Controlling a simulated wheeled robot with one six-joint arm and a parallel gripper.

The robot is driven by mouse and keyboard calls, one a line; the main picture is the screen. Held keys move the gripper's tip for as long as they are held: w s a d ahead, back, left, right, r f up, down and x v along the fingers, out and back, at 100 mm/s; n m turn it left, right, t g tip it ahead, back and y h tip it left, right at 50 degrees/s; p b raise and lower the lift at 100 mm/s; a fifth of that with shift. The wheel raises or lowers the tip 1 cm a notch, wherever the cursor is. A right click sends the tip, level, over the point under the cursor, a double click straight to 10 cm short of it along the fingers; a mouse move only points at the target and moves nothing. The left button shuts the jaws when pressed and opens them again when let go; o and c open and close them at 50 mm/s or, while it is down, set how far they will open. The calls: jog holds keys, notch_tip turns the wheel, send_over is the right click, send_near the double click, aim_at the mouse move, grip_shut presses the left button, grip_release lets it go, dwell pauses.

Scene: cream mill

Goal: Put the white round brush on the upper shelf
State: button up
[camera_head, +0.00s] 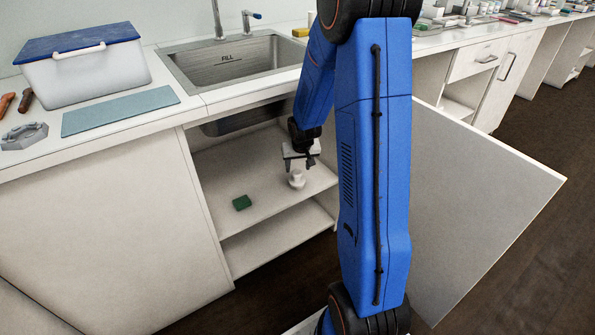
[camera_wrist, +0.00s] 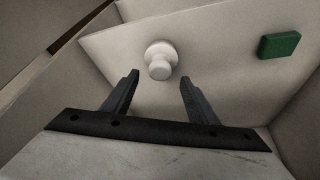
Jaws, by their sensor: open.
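The white round brush (camera_head: 296,180) stands on the upper shelf (camera_head: 222,170) inside the open cupboard under the sink. Its knob handle points up in the head view. In the wrist view the brush (camera_wrist: 160,60) lies beyond my fingertips, roughly centred between them. My gripper (camera_head: 301,163) is just above the brush in the head view. In the wrist view my gripper (camera_wrist: 158,80) is open, with nothing between its fingers. I cannot tell whether a finger touches the brush.
A green sponge (camera_head: 242,202) lies on the same shelf, left of the brush. A lower shelf (camera_head: 270,240) is below. The open cupboard door (camera_head: 470,200) stands to the right. The sink (camera_head: 230,62) is above. Cupboard walls limit room at the sides.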

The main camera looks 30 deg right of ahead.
jog(key=s+a+r+n, duration=0.1)
jog(key=s+a+r, duration=0.5)
jog(key=s+r, duration=0.3)
jog(key=s+a+r+n, duration=0.1)
jog(key=s+a+r, duration=0.5)
jog(key=r, duration=0.5)
jog(key=s+a+r+n, duration=0.1)
jog(key=s+a+r, duration=0.1)
jog(key=s, duration=0.8)
jog(key=s+a+r+n+y, duration=0.1)
jog(key=s+a+r, duration=0.2)
jog(key=s, duration=0.6)
jog(key=shift+s+a+y, duration=0.3)
jog(key=shift+s+a, duration=0.1)
jog(key=shift+a, duration=0.1)
